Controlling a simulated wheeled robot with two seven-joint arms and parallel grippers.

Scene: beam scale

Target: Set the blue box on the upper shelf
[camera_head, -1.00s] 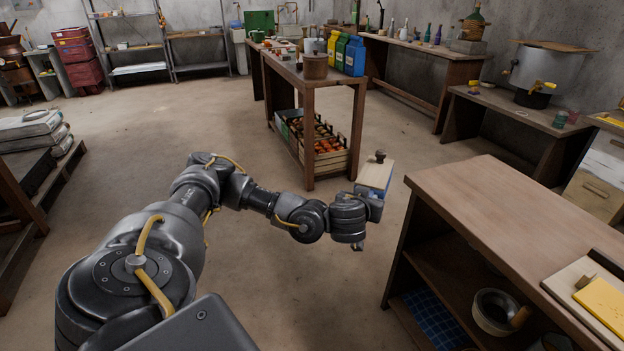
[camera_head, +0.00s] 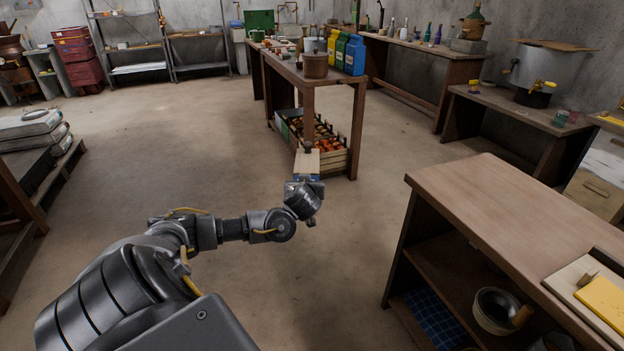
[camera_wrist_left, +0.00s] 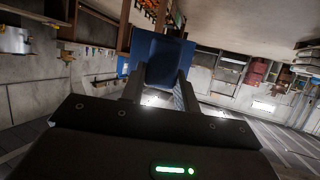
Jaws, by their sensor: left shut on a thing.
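My left gripper (camera_head: 306,186) is shut on the blue box (camera_head: 306,162) and holds it up over open floor. In the left wrist view the blue box (camera_wrist_left: 160,52) sits between the two fingers. My right gripper is not in view.
A brown table (camera_head: 285,68) with bottles on top and a crate (camera_head: 325,155) of red fruit below stands behind the box. A yellow board (camera_head: 605,300) lies on the right unit's top.

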